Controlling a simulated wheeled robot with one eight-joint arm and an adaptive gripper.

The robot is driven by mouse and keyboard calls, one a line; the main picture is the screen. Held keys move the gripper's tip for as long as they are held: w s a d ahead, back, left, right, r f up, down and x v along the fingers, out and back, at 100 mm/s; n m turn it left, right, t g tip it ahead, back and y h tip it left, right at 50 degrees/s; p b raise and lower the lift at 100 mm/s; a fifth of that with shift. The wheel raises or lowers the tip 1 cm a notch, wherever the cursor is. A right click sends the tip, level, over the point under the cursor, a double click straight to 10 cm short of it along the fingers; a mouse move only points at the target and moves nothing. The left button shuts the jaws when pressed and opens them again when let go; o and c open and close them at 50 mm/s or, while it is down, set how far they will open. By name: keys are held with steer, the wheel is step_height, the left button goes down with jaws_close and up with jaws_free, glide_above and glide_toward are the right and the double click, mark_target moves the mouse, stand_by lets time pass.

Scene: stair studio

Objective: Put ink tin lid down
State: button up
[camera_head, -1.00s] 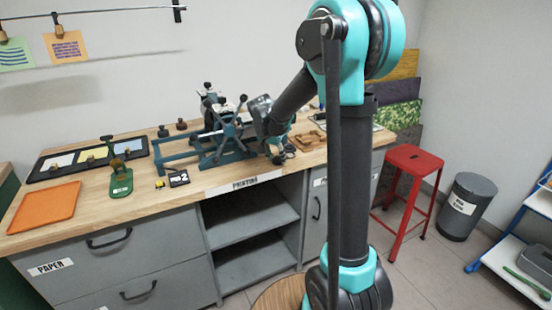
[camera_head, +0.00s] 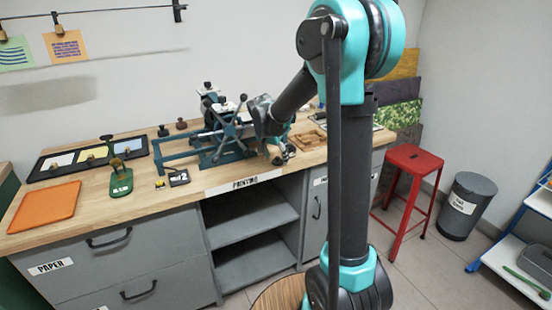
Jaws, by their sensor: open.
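My gripper (camera_head: 284,155) is open, low over the front edge of the wooden workbench (camera_head: 222,184), just right of the teal press (camera_head: 222,145). My wrist and forearm cover part of the bench behind it. I cannot make out the ink tin or its lid; they are too small to tell or hidden by my gripper and arm. I cannot tell whether the gripper touches anything on the bench.
A wooden tray (camera_head: 309,139) lies right of my gripper. A red stool (camera_head: 414,160) and grey bin (camera_head: 466,208) stand on the floor.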

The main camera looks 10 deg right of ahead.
steer(key=v, duration=1.1)
steer(key=s+d+f+n+y, duration=0.1)
steer(key=s+d+f+n, duration=0.1)
steer(key=s+f, duration=0.3)
steer(key=s+d+f+n+y, duration=0.1)
steer(key=s+d+f+n, duration=0.2)
steer(key=s, duration=0.9)
steer(key=s+d+f+n, duration=0.2)
steer(key=s+f, duration=0.7)
steer(key=shift+s+d+f+n+t+y, duration=0.2)
steer(key=shift+d+n+t+y, duration=0.1)
steer(key=shift+d+t+y, duration=0.1)
